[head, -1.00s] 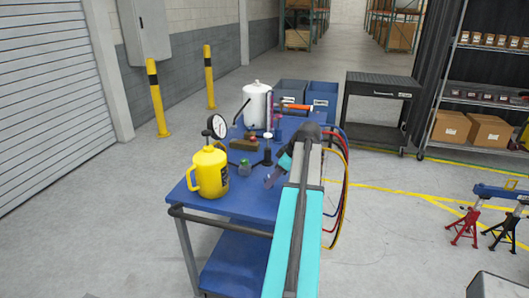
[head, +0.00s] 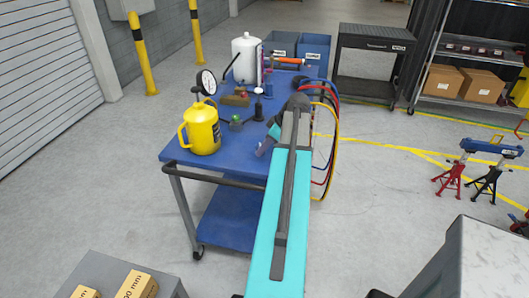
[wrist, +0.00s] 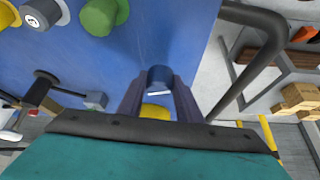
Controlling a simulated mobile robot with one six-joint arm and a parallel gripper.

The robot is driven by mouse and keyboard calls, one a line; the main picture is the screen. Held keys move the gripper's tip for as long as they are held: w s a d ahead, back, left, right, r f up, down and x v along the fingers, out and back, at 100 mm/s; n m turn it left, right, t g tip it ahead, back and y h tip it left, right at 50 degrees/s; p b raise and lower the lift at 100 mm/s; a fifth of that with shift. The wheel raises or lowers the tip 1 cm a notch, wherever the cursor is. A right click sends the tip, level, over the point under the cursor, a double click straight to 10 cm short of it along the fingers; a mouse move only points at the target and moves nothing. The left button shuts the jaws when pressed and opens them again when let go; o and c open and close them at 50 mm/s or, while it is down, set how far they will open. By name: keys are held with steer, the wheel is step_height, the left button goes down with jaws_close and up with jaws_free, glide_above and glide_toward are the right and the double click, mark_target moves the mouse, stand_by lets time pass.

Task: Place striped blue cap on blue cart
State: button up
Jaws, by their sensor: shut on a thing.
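The blue cart (head: 185,152) stands ahead with a railed handle at its near end. My gripper (head: 264,146) is low over the right side of its top in the head view. In the wrist view my gripper (wrist: 158,92) is shut on a small dark blue cap (wrist: 160,76) with a white stripe. The cap sits between the fingertips, with the blue cart top (wrist: 175,40) behind it. I cannot tell whether the cap touches the cart. In the head view the cap is too small to make out.
A yellow jug (head: 201,131), a dial gauge (head: 206,83), a small green-topped item (head: 236,122), a brownish block (head: 235,100) and a white canister (head: 247,60) stand on the cart. Coloured hoses (head: 330,140) hang at its right. A grey surface with yellow boxes (head: 137,285) is at lower left.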

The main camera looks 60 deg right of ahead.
mark_target(264, 161)
steer(key=shift+f, duration=0.15)
steer(key=shift+f+p, duration=0.6)
steer(key=shift+f, duration=1.25)
steer(key=shift+f, duration=0.1)
steer(key=o, duration=1.2)
steer(key=shift+c, duration=0.2)
steer(key=shift+r, duration=0.2)
steer(key=b+v, duration=0.3)
steer(key=v, duration=0.9)
steer(key=shift+s+f, duration=0.1)
steer(key=shift+s, duration=0.1)
